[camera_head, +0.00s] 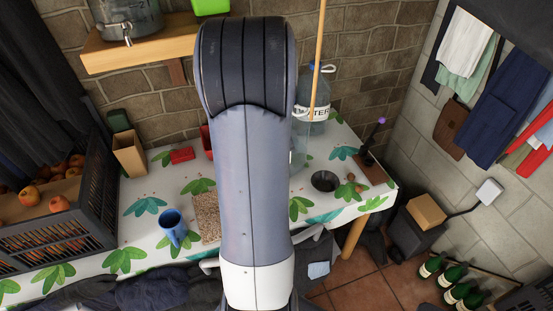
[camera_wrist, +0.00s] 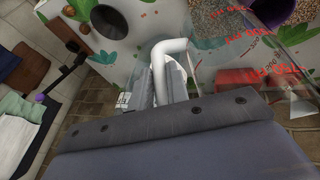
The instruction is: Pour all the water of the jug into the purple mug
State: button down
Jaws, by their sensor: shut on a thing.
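My gripper (camera_wrist: 165,90) is shut on the white handle (camera_wrist: 172,50) of the jug in the wrist view. The jug's clear body (camera_wrist: 265,55), with red volume marks, extends to the right and is cut by the frame edge. I cannot tell its water level. My arm hides the gripper in the head view; a clear edge beside the arm may be the jug. A blue mug (camera_head: 172,228) stands at the table's front.
A fruit crate (camera_head: 60,238) is at left. Green bottles (camera_head: 455,274) stand at lower right.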

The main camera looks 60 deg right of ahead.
jog(key=shift+d+g+b, duration=0.1)
jog(key=shift+g+b, duration=0.2)
jog(key=shift+b, duration=0.25)
jog(key=shift+w+f+n+g+h+b, duration=0.1)
jog(key=shift+n+g+h+b, duration=0.4)
jog(key=shift+b, duration=1.7)
jog(key=shift+w+a+r+g+h+b, duration=0.25)
jog(key=shift+g+h+b, duration=0.15)
jog(key=shift+g+b, duration=0.1)
jog(key=shift+w+a+r+g+h+b, duration=0.1)
jog(key=shift+r+g+h+b, duration=0.1)
jog(key=shift+g+h+b, duration=0.25)
jog(key=shift+w+a+r+g+h+b, duration=0.25)
jog(key=shift+w+g+h+b, duration=0.2)
jog(key=shift+g, duration=0.2)
jog(key=shift+w+a+n+g+h+b, duration=0.5)
jog(key=shift+w+a+g+h, duration=0.1)
jog(key=shift+w+g+h, duration=0.35)
jog(key=shift+s, duration=0.15)
jog(key=shift+w+a+b, duration=0.25)
jog(key=shift+w+b, duration=0.05)
jog(key=shift+b, duration=0.3)
jog(key=shift+w+a+f+n+g+h+b, duration=0.2)
jog(key=shift+w+a+f+g+h+b, duration=0.15)
jog(key=shift+w+g+h+b, duration=0.3)
jog(key=shift+w+a+f+n+g+h+b, duration=0.2)
jog(key=shift+w+a+f+g+h+b, duration=0.15)
jog(key=shift+b, duration=0.5)
